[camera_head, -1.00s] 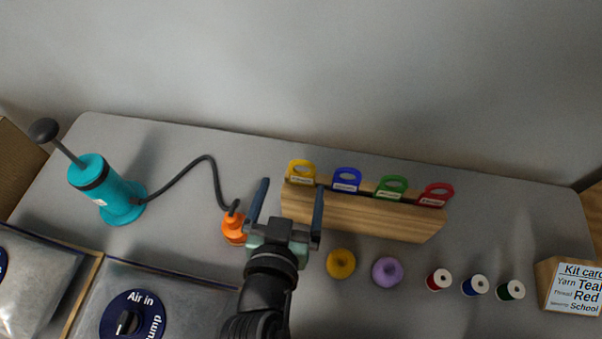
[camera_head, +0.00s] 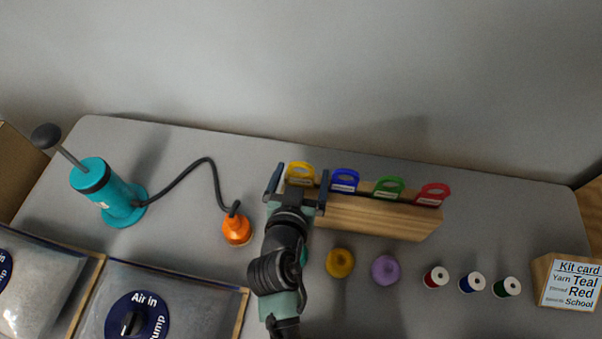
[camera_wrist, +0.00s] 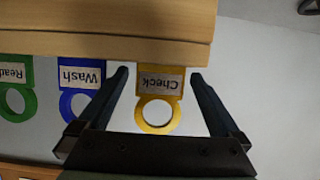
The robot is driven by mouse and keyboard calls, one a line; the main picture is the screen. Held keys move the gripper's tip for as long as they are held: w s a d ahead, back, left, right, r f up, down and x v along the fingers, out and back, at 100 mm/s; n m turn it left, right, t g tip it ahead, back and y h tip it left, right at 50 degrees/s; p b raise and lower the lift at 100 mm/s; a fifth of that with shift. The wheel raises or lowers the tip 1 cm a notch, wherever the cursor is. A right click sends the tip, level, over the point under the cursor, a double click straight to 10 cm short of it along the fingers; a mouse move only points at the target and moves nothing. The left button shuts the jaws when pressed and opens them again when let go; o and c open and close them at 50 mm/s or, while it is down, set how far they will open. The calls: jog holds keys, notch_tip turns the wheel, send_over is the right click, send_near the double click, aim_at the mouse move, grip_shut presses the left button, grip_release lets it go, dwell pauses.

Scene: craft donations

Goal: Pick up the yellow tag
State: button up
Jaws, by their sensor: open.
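The yellow tag (camera_head: 300,173) stands at the left end of the wooden rack (camera_head: 385,217), its ring pointing up and away from the rack. In the wrist view the yellow tag (camera_wrist: 159,100) reads "Check" upside down and lies between my open fingers, with a gap on each side. My gripper (camera_head: 297,183) is open and empty at the rack's left end. It also shows in the wrist view (camera_wrist: 160,75). The yellow tag's lower part is hidden in the rack.
The blue tag (camera_head: 345,180) reads "Wash" and is close beside my finger. Green (camera_head: 389,188) and red (camera_head: 433,194) tags stand further right. Yarn rings and thread spools (camera_head: 435,277) are in front of the rack.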

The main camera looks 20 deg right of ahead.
jog(key=shift+x, duration=1.25)
jog(key=c, duration=1.4)
